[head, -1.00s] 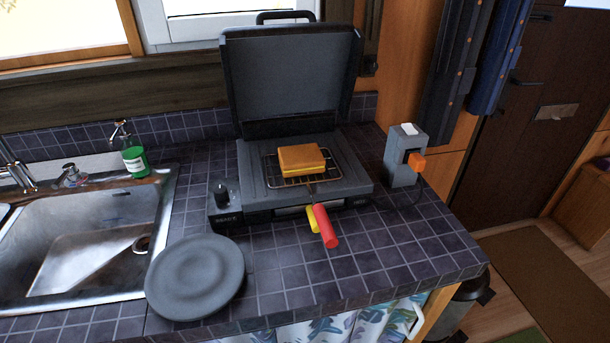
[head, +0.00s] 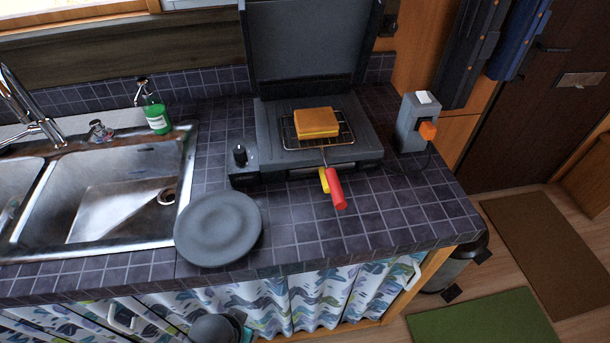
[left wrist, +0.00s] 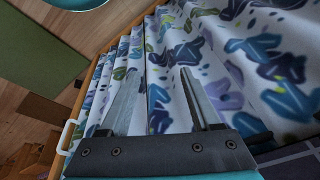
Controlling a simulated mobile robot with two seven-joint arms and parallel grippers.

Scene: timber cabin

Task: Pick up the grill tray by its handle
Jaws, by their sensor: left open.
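The wire grill tray (head: 290,143) lies on the lower plate of the open grill (head: 370,143) in the head view. A toasted sandwich (head: 317,122) with a yellow layer sits on it. Its red handle (head: 336,188) sticks out over the grill's front edge, with a yellow piece (head: 323,180) beside it. My left gripper (left wrist: 160,73) shows in the left wrist view, open and empty, in front of the patterned curtain (left wrist: 225,60) below the counter. It is well apart from the handle. My right gripper is not in view.
The grill lid (head: 310,45) stands upright. A grey plate (head: 219,228) lies left of the handle, near the counter edge. A sink (head: 110,200), a green soap bottle (head: 155,115) and a grey socket box (head: 413,125) flank the grill. Tiled counter (head: 400,215) right of the handle is clear.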

